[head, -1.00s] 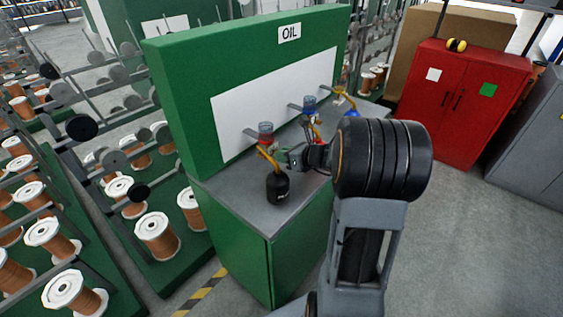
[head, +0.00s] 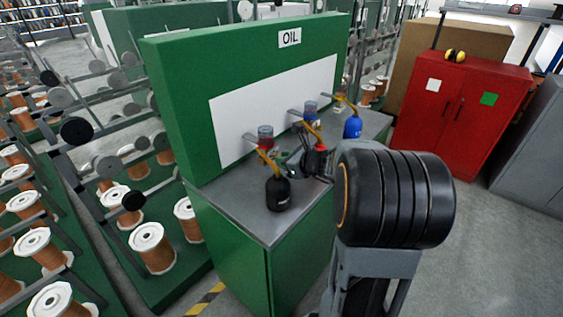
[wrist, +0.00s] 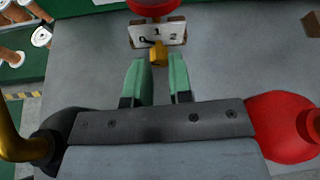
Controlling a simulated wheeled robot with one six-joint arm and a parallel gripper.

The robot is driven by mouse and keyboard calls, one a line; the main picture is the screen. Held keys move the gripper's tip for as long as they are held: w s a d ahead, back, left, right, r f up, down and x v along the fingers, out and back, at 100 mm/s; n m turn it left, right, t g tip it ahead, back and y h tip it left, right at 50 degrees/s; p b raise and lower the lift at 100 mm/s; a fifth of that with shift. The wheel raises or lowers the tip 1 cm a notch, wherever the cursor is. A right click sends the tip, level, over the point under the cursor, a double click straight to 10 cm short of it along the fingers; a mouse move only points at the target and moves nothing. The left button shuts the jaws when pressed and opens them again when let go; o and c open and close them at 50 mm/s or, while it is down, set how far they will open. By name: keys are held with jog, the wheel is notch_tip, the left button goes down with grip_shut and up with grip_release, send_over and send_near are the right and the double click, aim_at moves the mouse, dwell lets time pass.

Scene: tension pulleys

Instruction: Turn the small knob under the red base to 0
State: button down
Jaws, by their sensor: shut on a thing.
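In the wrist view the red base (wrist: 153,8) is at the top edge, with a pale dial plate (wrist: 157,34) marked 0, 1 and 2 below it. The small yellow knob (wrist: 158,54) is in front of the plate, under the 1; a dark pointer lies near the 0. My gripper (wrist: 160,66) has green fingers either side of the knob, shut on it. In the head view the red base (head: 265,140) is the nearest of the dispensers; my arm hides much of the gripper, and the knob is too small to make out.
A black bottle (head: 278,192) stands on the grey counter (head: 232,203) by the red base. A red bottle (head: 314,160) and a blue bottle (head: 352,126) stand further along. In the wrist view a red round body (wrist: 285,128) is close on the right and a yellow tube (wrist: 10,130) on the left.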

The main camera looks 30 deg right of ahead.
jog(key=c, duration=1.3)
grip_release()
jog(key=shift+s+a+r, duration=0.1)
jog(key=shift+r, duration=0.1)
jog(key=shift+o, duration=1.4)
jog(key=shift+f, duration=0.1)
jog(key=p+v, duration=0.2)
jog(key=v, duration=1.2)
